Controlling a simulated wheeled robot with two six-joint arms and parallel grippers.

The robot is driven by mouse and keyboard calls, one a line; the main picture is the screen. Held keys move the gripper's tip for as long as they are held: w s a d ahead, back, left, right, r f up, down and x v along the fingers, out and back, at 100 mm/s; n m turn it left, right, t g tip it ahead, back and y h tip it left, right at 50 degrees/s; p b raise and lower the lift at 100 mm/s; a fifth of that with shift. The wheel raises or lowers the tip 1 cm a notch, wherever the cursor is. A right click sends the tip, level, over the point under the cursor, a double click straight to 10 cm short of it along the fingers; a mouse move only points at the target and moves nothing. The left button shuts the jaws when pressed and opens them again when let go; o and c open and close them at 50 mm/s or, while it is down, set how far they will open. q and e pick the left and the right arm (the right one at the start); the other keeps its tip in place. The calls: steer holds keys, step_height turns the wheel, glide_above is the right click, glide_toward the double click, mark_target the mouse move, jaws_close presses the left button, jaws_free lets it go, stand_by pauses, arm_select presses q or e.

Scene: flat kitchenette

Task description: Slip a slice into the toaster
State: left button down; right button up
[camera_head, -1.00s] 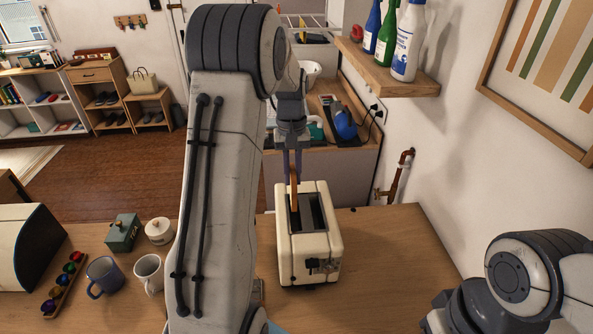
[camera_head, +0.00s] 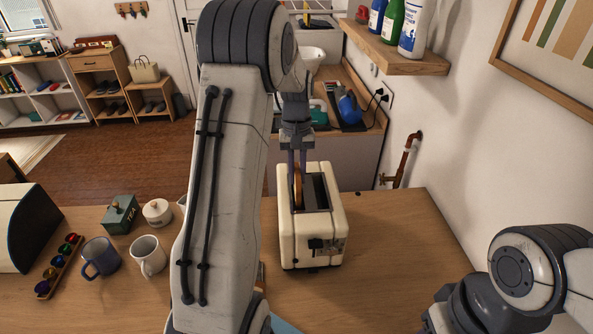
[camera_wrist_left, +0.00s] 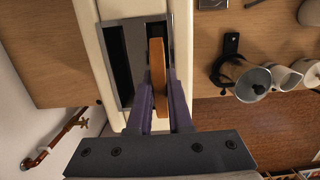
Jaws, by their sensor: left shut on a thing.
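The cream toaster (camera_head: 330,245) stands on the wooden counter, its two dark slots facing up. A brown bread slice (camera_head: 298,188) is upright and lined up with the toaster's left slot in the head view. Its lower part seems to be inside the slot, though how deep I cannot tell. My left gripper (camera_head: 297,160) is above the toaster's far end, shut on the slice. In the left wrist view, the fingers (camera_wrist_left: 160,108) pinch the slice (camera_wrist_left: 158,75) from both sides over one slot of the toaster (camera_wrist_left: 96,45); the other slot is empty. My right gripper is out of view.
The counter (camera_head: 395,250) right of the toaster is clear. A wall shelf (camera_head: 400,52) holds bottles.

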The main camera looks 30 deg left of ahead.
arm_select(q)
steer(key=shift+f, duration=0.15)
steer(key=c, duration=0.8)
jaws_free()
steer(key=shift+o, duration=0.2)
step_height(320, 180, up, 8)
steer(key=p, duration=0.7)
